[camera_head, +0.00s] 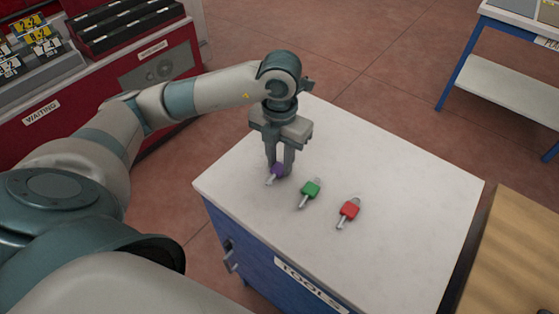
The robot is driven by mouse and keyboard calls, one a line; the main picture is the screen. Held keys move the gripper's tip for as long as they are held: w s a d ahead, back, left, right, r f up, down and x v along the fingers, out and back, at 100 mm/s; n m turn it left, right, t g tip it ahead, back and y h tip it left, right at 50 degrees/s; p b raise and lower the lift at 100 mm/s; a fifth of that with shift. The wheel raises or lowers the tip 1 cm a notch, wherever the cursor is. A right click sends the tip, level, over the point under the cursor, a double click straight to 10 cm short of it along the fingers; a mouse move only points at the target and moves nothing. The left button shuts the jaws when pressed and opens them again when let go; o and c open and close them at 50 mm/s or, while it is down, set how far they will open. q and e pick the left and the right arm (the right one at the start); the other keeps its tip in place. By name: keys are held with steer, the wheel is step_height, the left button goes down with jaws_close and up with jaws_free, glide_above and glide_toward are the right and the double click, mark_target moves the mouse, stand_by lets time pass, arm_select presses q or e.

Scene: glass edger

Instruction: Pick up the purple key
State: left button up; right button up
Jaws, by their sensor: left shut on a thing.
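The purple key (276,171) is at the left end of a row of keys on the white top of the blue tools cabinet (400,200). My left gripper (279,168) points straight down and is shut on the purple key, with its fingers at the key's head. The metal shaft of the key sticks out toward the lower left. I cannot tell whether the key touches the cabinet top or is slightly above it. My right gripper is not in view.
A green key (311,188) and a red key (349,209) lie to the right of the purple one. A red cabinet (80,110) with trays stands at the left. A wooden surface (515,255) is at the lower right. The cabinet top's right side is clear.

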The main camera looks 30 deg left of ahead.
mark_target(280, 166)
arm_select(q)
steer(key=shift+r, duration=0.4)
step_height(280, 166, up, 3)
steer(key=shift+f+b, duration=0.1)
steer(key=shift+b, duration=0.8)
steer(key=d+r+b, duration=0.1)
steer(key=d+r, duration=0.2)
steer(key=d, duration=0.3)
steer(key=w+d+r+b, duration=0.1)
steer(key=d+r, duration=0.3)
steer(key=d, duration=0.1)
steer(key=shift+d+r+b, duration=0.15)
steer(key=shift+d+b, duration=0.2)
steer(key=shift+w, duration=0.1)
